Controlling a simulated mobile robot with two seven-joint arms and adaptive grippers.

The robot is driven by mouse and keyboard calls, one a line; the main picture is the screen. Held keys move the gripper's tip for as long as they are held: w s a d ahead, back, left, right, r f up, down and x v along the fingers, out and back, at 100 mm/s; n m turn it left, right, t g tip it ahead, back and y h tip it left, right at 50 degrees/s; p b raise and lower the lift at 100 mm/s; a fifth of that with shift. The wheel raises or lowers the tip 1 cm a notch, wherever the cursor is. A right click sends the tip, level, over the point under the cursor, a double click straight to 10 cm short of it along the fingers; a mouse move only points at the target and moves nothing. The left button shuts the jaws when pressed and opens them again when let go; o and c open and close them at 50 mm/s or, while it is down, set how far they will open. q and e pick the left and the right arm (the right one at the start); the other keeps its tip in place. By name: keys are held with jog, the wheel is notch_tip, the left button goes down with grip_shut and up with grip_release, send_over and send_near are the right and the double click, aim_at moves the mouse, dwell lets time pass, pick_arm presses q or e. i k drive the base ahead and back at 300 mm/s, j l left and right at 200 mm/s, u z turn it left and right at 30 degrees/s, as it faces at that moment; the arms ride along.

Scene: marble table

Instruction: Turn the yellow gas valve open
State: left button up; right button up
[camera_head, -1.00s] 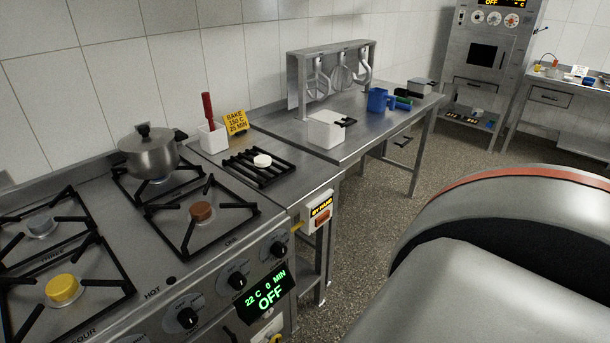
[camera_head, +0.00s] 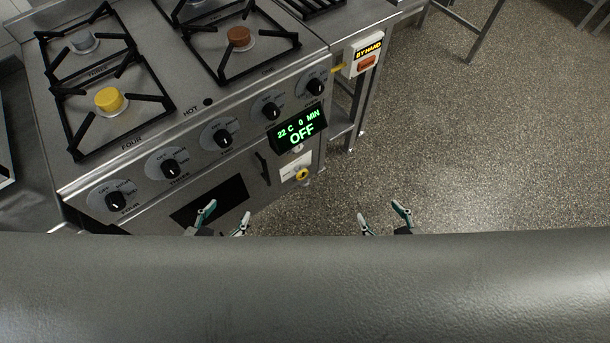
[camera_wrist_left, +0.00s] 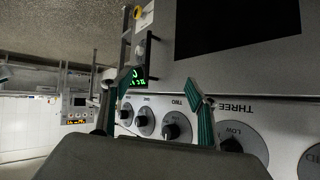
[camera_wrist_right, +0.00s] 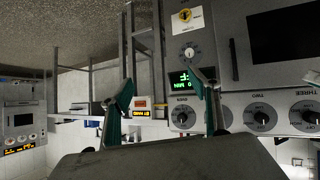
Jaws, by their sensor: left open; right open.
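The yellow gas valve (camera_head: 302,174) is a small round yellow part on a white plate, low at the right end of the stove front below the green display. It also shows near the top of the left wrist view (camera_wrist_left: 138,12) and of the right wrist view (camera_wrist_right: 186,15); its handle angle is too small to tell. My left gripper (camera_head: 228,211) is open and empty in front of the oven window, left of the valve in the head view. My right gripper (camera_head: 380,211) is open and empty over the floor, right of the valve. Neither touches it.
The stove front carries several black knobs (camera_head: 223,137) and a display (camera_head: 297,130) reading OFF. A vertical black handle (camera_head: 262,168) is left of the valve. A switch box (camera_head: 363,54) juts out at the right corner. The floor (camera_head: 480,150) to the right is clear.

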aim_at(301, 174)
jog(key=i+l+u, duration=0.15)
jog(key=l+u, duration=0.2)
jog(key=l, duration=1.35)
jog(key=k+l+u, duration=0.1)
jog(key=l+u, duration=0.3)
jog(key=l, duration=1.3)
